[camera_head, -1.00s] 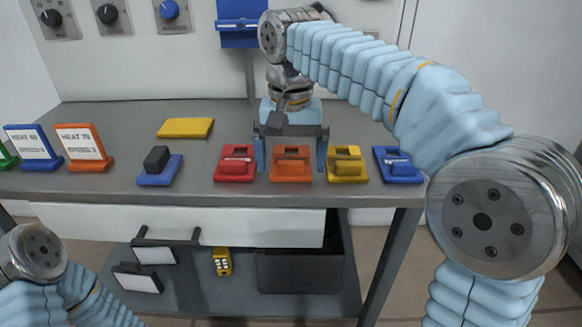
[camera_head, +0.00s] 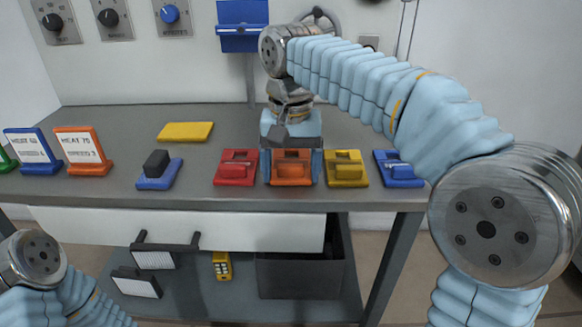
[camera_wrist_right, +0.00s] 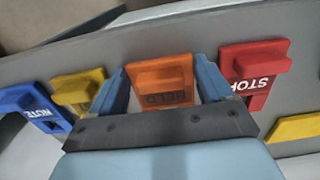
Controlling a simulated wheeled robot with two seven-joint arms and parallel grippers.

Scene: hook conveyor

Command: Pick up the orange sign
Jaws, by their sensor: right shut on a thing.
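The orange sign (camera_head: 291,172) sits on the front part of the grey table, between a red sign (camera_head: 236,168) and a yellow sign (camera_head: 345,169). In the right wrist view the orange sign (camera_wrist_right: 165,72) bears dark lettering that seems to read HELD. My right gripper (camera_head: 291,166) points down over it, with one blue finger on each side, and is shut on it. The sign still appears to rest on the table. My left gripper is out of view; only part of that arm shows at lower left.
A blue sign (camera_head: 398,169) stands at the right. At left are an orange HEAT card stand (camera_head: 84,150), a blue card stand (camera_head: 33,151) and a blue base with a dark block (camera_head: 158,172). A yellow plate (camera_head: 186,132) lies behind. A drawer (camera_head: 190,228) is below.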

